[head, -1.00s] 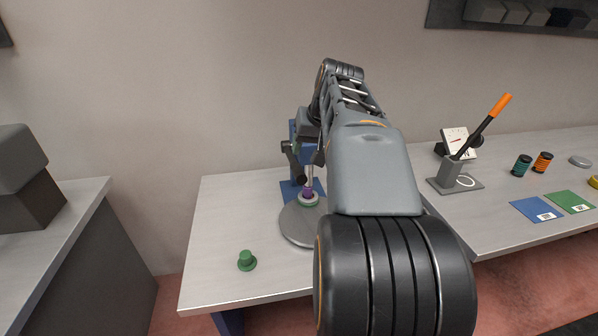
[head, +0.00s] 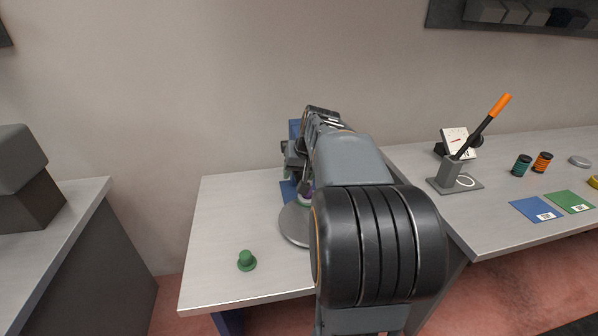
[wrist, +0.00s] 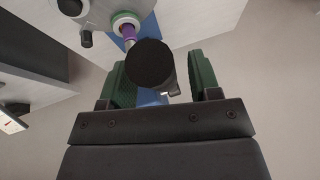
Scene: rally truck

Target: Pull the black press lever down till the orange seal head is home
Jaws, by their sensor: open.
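The black press lever shows end-on in the wrist view as a round black knob (wrist: 150,63). My gripper (wrist: 162,82) is open, with a green-padded finger on each side of the knob. Contact with either pad cannot be made out. In the head view the blue press (head: 294,130) stands at the back of the bench, and my arm hides the lever and most of the press. A purple part (wrist: 126,27) in a pale ring sits below the press; no orange seal head can be made out there.
A round grey plate (head: 294,226) lies before the press. A green knobbed piece (head: 246,261) stands at the bench's front left. On the right bench are an orange-tipped handle (head: 487,124) in a grey stand, a dial gauge (head: 459,142), spools and blue and green cards.

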